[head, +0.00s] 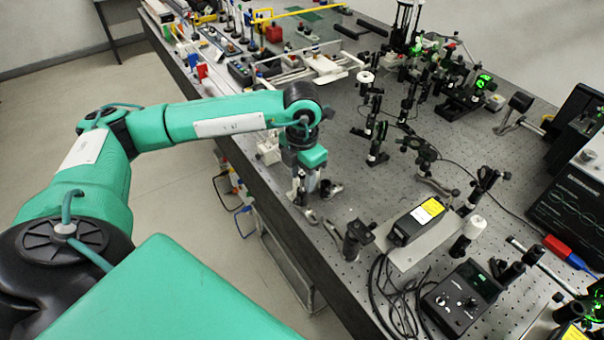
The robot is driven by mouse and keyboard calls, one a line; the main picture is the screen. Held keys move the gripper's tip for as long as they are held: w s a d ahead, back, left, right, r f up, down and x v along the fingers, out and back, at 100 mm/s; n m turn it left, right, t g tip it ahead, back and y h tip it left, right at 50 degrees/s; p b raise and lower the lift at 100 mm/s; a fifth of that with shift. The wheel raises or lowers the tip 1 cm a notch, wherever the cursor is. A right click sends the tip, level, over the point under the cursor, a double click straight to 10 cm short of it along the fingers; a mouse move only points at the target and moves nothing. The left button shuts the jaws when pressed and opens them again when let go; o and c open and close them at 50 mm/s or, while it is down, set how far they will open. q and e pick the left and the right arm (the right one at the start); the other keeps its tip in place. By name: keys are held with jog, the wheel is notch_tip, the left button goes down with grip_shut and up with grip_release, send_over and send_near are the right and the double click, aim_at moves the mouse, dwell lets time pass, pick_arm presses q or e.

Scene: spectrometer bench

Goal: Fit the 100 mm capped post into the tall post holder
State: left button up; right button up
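My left gripper (306,188) points down over the near left edge of the optical bench (345,170), below the teal wrist. Its fingers are small and partly hidden, so I cannot tell if they are open or hold something. Slim metallic and dark upright parts show at the fingers. A short dark holder (330,188) stands just right of them. A black post holder (356,238) stands nearer, right of the gripper and apart from it. I cannot tell which post is the 100 mm capped one or which holder is the tall one. My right gripper is out of view.
A black box with a yellow label (418,220) and a white-topped post (472,228) stand to the right. A control box (460,300) and loose cables are nearer. Several optics on posts crowd the bench's middle and far right. Small parts and trays fill the far left.

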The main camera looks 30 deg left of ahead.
pick_arm(q)
notch_tip(320, 180, up, 14)
jog(key=b, duration=0.2)
jog(key=shift+b, duration=0.35)
jog(key=shift+f, duration=0.2)
dwell(0.3)
